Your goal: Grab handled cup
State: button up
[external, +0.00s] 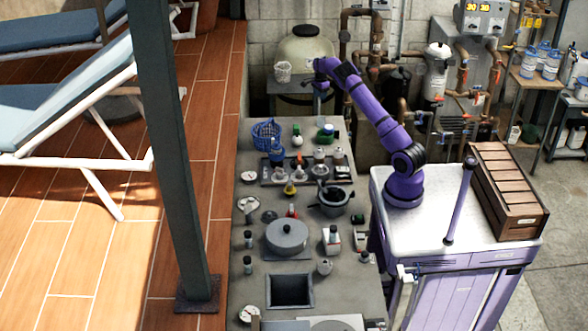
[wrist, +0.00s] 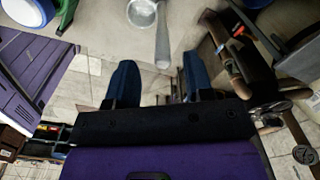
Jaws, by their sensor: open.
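A pale grey cup (wrist: 142,12) with a long straight handle (wrist: 162,45) is at the top of the wrist view, partly cut off by the frame edge. Its handle points back toward my gripper (wrist: 159,62), which is open, with two dark blue fingers spread apart. The handle's end appears in the gap between the fingertips, but I cannot tell its depth relative to them. In the external view my gripper (external: 319,88) hangs near the far end of the counter, small and hard to make out. I cannot surely pick out the cup there.
The grey counter (external: 255,215) holds a blue basket (external: 265,130), a lidded pot (external: 287,237), a dark mortar-like bowl (external: 335,199) and several small items. A white mesh-like container (external: 283,70) stands behind. Pipes (external: 352,45) line the back wall.

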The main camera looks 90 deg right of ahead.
aim_at(319, 101)
notch_tip(319, 101, down, 5)
jog(key=shift+w+d+r, duration=0.1)
jog(key=shift+w+r, duration=0.05)
grip_shut()
